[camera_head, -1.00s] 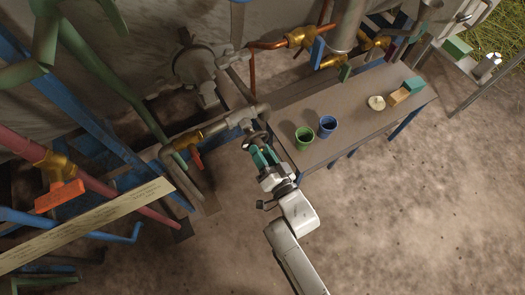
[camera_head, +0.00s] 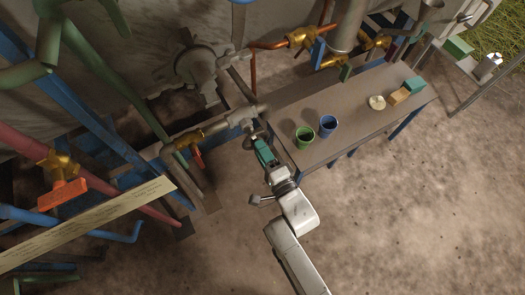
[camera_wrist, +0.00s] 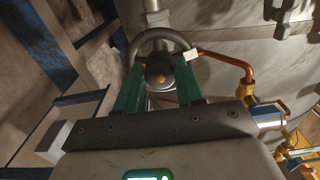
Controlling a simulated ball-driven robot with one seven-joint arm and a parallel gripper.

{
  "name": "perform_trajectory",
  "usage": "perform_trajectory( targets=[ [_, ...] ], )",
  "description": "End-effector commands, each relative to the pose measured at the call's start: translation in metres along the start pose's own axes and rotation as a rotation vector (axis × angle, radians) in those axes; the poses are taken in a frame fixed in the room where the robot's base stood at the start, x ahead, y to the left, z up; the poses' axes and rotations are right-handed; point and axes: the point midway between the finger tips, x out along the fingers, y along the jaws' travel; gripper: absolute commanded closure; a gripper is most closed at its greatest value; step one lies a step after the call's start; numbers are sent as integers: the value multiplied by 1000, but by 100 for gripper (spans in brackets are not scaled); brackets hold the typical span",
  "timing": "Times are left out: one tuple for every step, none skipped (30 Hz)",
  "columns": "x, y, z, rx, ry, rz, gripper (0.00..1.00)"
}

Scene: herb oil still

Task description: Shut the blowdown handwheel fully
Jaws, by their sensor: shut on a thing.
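The blowdown handwheel is a dark grey ring with a round hub; in the wrist view its rim (camera_wrist: 160,34) arches above my fingers, with a small pale tag at its right. In the head view the handwheel (camera_head: 248,142) is small and partly hidden, at the end of a grey pipe fitting. My gripper (camera_head: 260,144) reaches it from below right. In the wrist view the two green fingers of my gripper (camera_wrist: 161,82) stand on either side of the hub and are shut on the wheel. The exact finger contact is hard to see.
A bench (camera_head: 345,130) right of the wheel carries a green cup (camera_head: 304,138) and a blue cup (camera_head: 327,126) close to my gripper. An orange-handled valve (camera_head: 197,157) sits left of the wheel. Bare ground lies open at the lower right.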

Motion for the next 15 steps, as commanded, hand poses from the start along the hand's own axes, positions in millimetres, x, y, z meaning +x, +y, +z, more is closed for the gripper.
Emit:
perform_trajectory(
  targets=[
    [-2,3,0,35,0,7,94],
    [-2,3,0,56,0,7,94],
    [-2,3,0,84,0,8,94],
    [-2,3,0,104,0,8,94],
    [-2,3,0,121,0,8,94],
    [-2,3,0,144,0,8,94],
    [-2,3,0,160,0,8,94],
    [-2,3,0,175,0,8,94],
    [-2,3,0,193,0,8,94],
    [-2,3,0,205,0,8,94],
    [-2,3,0,215,0,8,94],
    [-2,3,0,229,0,8,94],
    [-2,3,0,237,0,8,94],
    [-2,2,0,244,0,8,93],
    [-2,2,0,254,0,8,93]
  ],
)
